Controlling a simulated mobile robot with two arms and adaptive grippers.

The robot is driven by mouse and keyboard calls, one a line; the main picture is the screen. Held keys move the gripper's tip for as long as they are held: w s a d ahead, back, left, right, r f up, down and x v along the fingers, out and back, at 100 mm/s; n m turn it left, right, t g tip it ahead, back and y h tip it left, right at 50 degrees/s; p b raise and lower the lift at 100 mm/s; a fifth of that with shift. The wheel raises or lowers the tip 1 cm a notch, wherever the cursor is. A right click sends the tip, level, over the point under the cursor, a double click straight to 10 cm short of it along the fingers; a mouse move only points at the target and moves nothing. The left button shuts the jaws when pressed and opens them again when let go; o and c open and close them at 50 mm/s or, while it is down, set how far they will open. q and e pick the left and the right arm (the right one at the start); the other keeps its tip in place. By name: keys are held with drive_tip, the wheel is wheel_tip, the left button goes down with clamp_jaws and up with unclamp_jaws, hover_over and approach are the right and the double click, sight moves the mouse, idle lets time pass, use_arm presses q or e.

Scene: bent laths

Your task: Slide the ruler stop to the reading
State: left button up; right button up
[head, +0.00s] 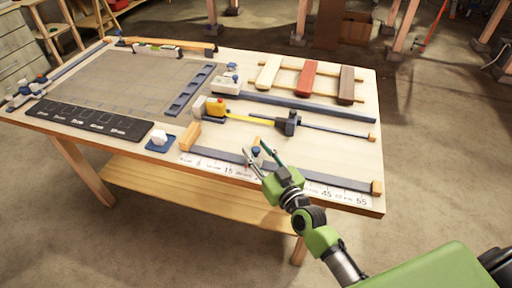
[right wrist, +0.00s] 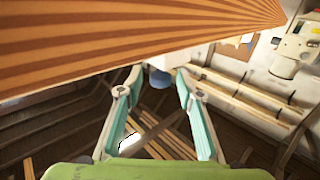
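The ruler (head: 335,182) is a long dark bar along the table's front edge, with a wooden block at each end and a white numbered scale (head: 350,196) in front. Labels such as 15, 45 and 55 show; my right arm covers part of the scale. The ruler stop (head: 255,151), a small piece with a blue knob, sits on the bar right of 15. My right gripper (head: 260,153) is open at the stop, its fingers apart. In the right wrist view a blue-grey knob (right wrist: 160,79) shows between the fingertips; contact cannot be told. My left gripper is out of view.
Behind the ruler lie a yellow-and-dark sliding tool (head: 245,118) and a long dark bar (head: 310,106). Three coloured laths (head: 308,77) rest on rails at the back right. A blue tray with a white piece (head: 159,139) stands left of the ruler.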

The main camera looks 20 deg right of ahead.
drive_tip(key=shift+w+a, duration=0.1)
drive_tip(key=shift+w, duration=0.35)
drive_tip(key=shift+c, duration=0.4)
clamp_jaws()
drive_tip(key=s+d, duration=0.4)
drive_tip(key=d, duration=0.1)
drive_tip(key=s+d, duration=0.1)
drive_tip(key=d, duration=0.2)
drive_tip(key=shift+s+d, duration=0.2)
drive_tip(key=shift+s, duration=0.2)
drive_tip(key=shift+o, duration=0.4)
unclamp_jaws()
